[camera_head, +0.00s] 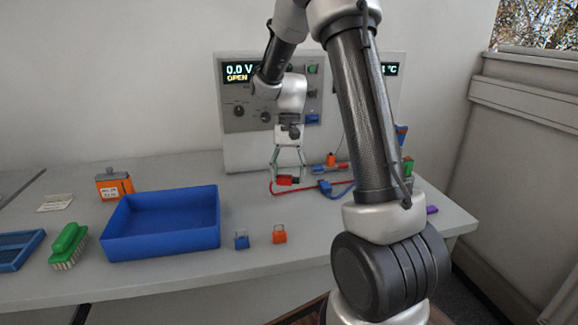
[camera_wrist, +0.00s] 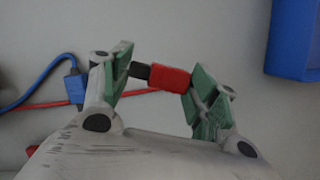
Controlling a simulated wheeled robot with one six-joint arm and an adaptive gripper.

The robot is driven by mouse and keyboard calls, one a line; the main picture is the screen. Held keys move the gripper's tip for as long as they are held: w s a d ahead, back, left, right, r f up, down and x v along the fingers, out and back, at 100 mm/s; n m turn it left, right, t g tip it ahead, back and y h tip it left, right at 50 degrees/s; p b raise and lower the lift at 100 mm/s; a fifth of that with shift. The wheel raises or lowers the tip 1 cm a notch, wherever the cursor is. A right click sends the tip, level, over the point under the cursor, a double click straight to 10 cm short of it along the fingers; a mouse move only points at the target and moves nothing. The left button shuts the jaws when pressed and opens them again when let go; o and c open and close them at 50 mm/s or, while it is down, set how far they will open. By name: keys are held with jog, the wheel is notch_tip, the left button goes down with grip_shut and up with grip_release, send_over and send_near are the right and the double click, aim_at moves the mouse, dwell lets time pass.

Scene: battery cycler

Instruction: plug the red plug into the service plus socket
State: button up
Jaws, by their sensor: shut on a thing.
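The red plug (camera_head: 286,181) is held between the fingers of my gripper (camera_head: 289,175), low in front of the cycler. In the wrist view the red plug (camera_wrist: 172,77) lies crosswise between the green finger pads of my gripper (camera_wrist: 160,76), its black end towards the left finger. A red cable (camera_head: 310,192) runs right along the table. The cycler (camera_head: 237,150) stands upright at the back, its left display reading 0.0 V and OPEN. My arm covers much of its front; I cannot make out which socket is service plus.
A blue plug (camera_head: 325,187) with its cable lies right of my gripper. A blue tray (camera_head: 160,246), a blue padlock (camera_head: 241,241) and an orange padlock (camera_head: 279,236) stand nearer. An orange box (camera_head: 115,186) and a green brush (camera_head: 69,243) are at left.

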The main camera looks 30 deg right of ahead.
jog(key=n, duration=0.1)
jog(key=n+h, duration=0.1)
jog(key=n, duration=0.1)
jog(key=shift+w+d+f+n, duration=0.1)
jog(key=shift+d+f+n, duration=0.1)
jog(key=shift+f+n, duration=0.1)
jog(key=n, duration=0.1)
jog(key=n+h, duration=0.1)
jog(key=n, duration=0.1)
jog(key=shift+w+d+f+g, duration=0.1)
jog(key=shift+d+g, duration=0.2)
jog(key=shift+d, duration=0.1)
jog(key=n, duration=0.2)
jog(key=d+n+h, duration=0.1)
jog(key=n, duration=0.1)
jog(key=d+n, duration=0.1)
jog(key=n, duration=0.1)
jog(key=shift+w+n+h, duration=0.3)
jog(key=shift+h, duration=0.1)
jog(key=n, duration=0.1)
jog(key=n+t, duration=0.1)
jog(key=n, duration=0.2)
jog(key=shift+w+d+h, duration=0.4)
jog(key=shift+w+n+t, duration=0.1)
jog(key=shift+n+t, duration=0.3)
jog(key=shift+n, duration=0.4)
jog(key=shift+f, duration=2.25)
